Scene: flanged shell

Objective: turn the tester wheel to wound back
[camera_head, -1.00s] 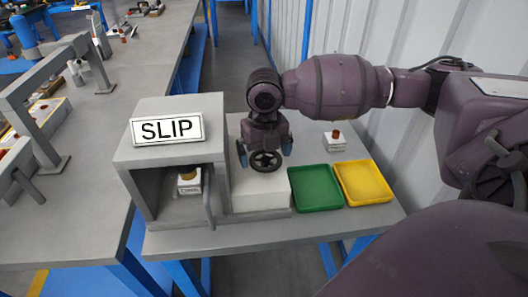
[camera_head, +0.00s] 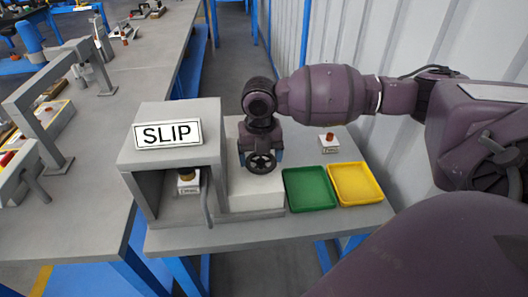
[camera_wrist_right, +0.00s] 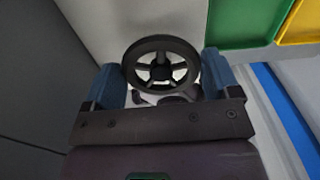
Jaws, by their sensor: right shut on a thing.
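The tester (camera_head: 135,158) is a grey box with an open front and a sign reading SLIP (camera_head: 168,134). Its dark spoked wheel (camera_head: 261,163) sits on the pale block to the right of the box. It also shows in the right wrist view (camera_wrist_right: 160,42). My right gripper (camera_head: 261,157) is shut on the wheel, one blue finger at each side of the rim. Both fingers show in the wrist view (camera_wrist_right: 163,78). A small labelled white part with a dark top (camera_head: 187,184) stands inside the box. My left gripper is not in view.
A green tray (camera_head: 309,190) and a yellow tray (camera_head: 356,184) lie right of the wheel block. Another labelled part with a reddish top (camera_head: 329,144) stands behind them. A ribbed wall (camera_head: 405,40) rises close on the right. A grey bench (camera_head: 130,80) with a frame stands left.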

